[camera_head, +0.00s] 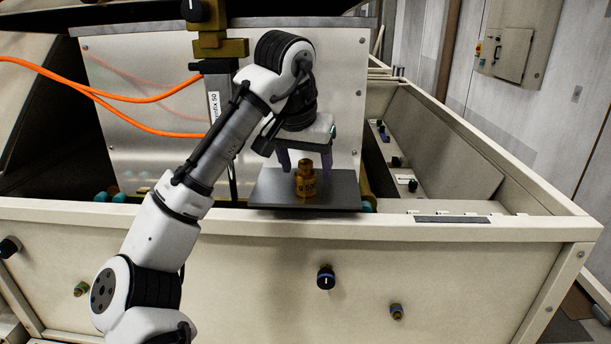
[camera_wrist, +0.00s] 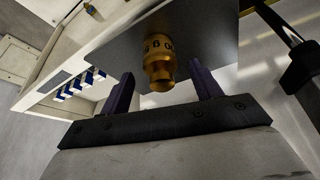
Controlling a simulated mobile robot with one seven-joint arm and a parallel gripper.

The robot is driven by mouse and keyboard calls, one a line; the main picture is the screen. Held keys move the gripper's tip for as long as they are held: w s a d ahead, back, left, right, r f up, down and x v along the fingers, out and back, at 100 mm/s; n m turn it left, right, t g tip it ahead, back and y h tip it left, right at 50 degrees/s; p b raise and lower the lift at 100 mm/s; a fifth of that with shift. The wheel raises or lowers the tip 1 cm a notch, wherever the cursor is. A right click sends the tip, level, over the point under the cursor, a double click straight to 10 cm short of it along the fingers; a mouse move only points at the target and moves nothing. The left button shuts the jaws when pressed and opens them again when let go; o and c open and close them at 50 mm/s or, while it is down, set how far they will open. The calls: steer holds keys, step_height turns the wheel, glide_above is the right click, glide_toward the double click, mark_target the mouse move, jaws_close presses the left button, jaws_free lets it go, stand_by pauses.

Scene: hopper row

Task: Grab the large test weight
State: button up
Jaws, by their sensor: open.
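The large test weight (camera_head: 307,181) is a brass cylinder with a narrower knob on top and dark markings on its side. It stands upright on a flat dark grey plate (camera_head: 268,192). My gripper (camera_head: 305,172) is over the plate, with its two purple fingers pointing down. In the wrist view the weight (camera_wrist: 158,62) shows between the two fingers of my gripper (camera_wrist: 160,88), with clear room on both sides. The gripper is open and holds nothing. I cannot tell how far down the fingertips reach beside the weight.
The plate sits just behind the front wall of a cream metal frame (camera_head: 440,265). A pale panel (camera_head: 130,120) stands behind, with orange cables (camera_head: 110,97) to the left. A yellow-and-grey post (camera_head: 218,80) rises left of my wrist. A trough with small knobs lies right.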

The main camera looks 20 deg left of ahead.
mark_target(307, 174)
steer(key=shift+p+x, duration=0.4)
steer(key=shift+x, duration=1.15)
steer(key=shift+a, duration=0.1)
jaws_close()
